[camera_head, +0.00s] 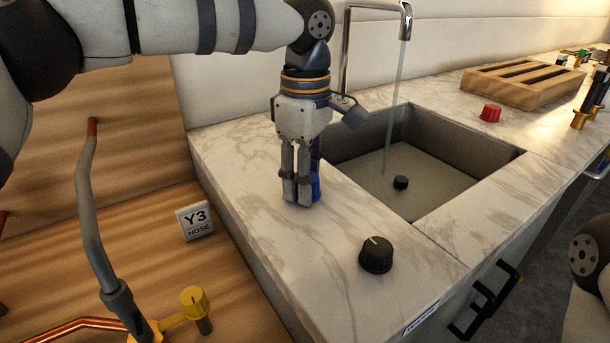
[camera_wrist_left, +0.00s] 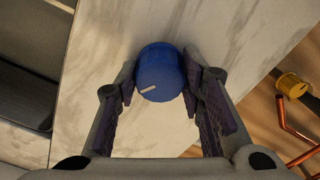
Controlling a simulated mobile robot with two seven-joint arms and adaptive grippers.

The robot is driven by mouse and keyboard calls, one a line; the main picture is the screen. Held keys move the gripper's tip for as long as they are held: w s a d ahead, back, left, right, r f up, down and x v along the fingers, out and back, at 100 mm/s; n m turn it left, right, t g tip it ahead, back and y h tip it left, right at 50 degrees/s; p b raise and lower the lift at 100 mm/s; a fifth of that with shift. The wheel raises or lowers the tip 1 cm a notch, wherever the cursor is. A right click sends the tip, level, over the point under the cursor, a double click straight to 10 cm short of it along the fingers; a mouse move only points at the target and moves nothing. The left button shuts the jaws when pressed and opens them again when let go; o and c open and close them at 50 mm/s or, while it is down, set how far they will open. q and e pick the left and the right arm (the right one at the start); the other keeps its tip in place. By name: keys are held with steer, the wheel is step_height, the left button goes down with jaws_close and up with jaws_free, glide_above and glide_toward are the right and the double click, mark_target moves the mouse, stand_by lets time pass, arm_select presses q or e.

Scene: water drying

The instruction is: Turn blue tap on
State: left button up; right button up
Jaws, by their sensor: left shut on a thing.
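The blue tap (camera_head: 316,187) is a round knob on the marble counter, left of the sink; my left gripper partly hides it in the head view. In the left wrist view the blue tap (camera_wrist_left: 158,75) shows its top with a white pointer line, angled toward the lower left. My left gripper (camera_head: 298,192) points down and is shut on the knob, one finger on each side. A water stream (camera_head: 391,95) falls from the metal spout (camera_head: 405,22) into the sink (camera_head: 455,148). My right gripper is not in view.
A black knob (camera_head: 376,256) stands on the counter's front part and a red knob (camera_head: 490,113) right of the sink. A black plug (camera_head: 401,182) sits in the sink. A wooden rack (camera_head: 524,84) lies behind. A yellow valve (camera_head: 194,301) and pipes are at lower left.

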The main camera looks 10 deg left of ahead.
arm_select(q)
steer(key=m, duration=0.5)
steer(key=shift+m, duration=0.3)
steer(key=m, duration=0.5)
steer(key=shift+m, duration=0.4)
steer(key=o, duration=1.1)
steer(key=shift+o, duration=0.2)
step_height(320, 180, up, 12)
